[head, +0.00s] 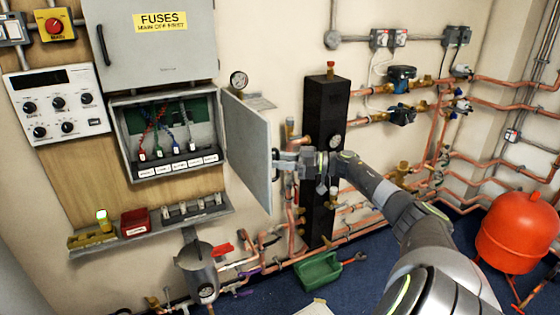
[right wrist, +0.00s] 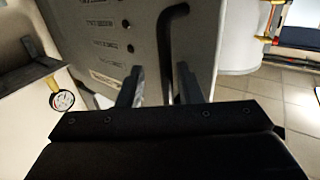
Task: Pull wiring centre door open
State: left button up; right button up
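The wiring centre (head: 110,130) is a grey wall box with its front open, showing coloured wires and a row of labelled terminals inside. Its grey door (head: 248,150) is hinged on the right and stands swung well out from the box. My right gripper (head: 281,162) is at the door's outer face, near its free edge. In the right wrist view, the door's black bar handle (right wrist: 164,60) runs down between the two spread fingers (right wrist: 158,88), with gaps visible beside it. Contact with the handle cannot be told. My left gripper is out of view.
A closed fuse cabinet (head: 150,50) hangs above the box. A black column (head: 325,130) with a gauge and copper pipes stands right of the door. A shelf (head: 150,224) with small parts is below.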

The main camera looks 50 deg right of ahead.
jog(key=b+v, duration=0.4)
jog(key=v, duration=1.3)
jog(key=shift+s+d, duration=0.1)
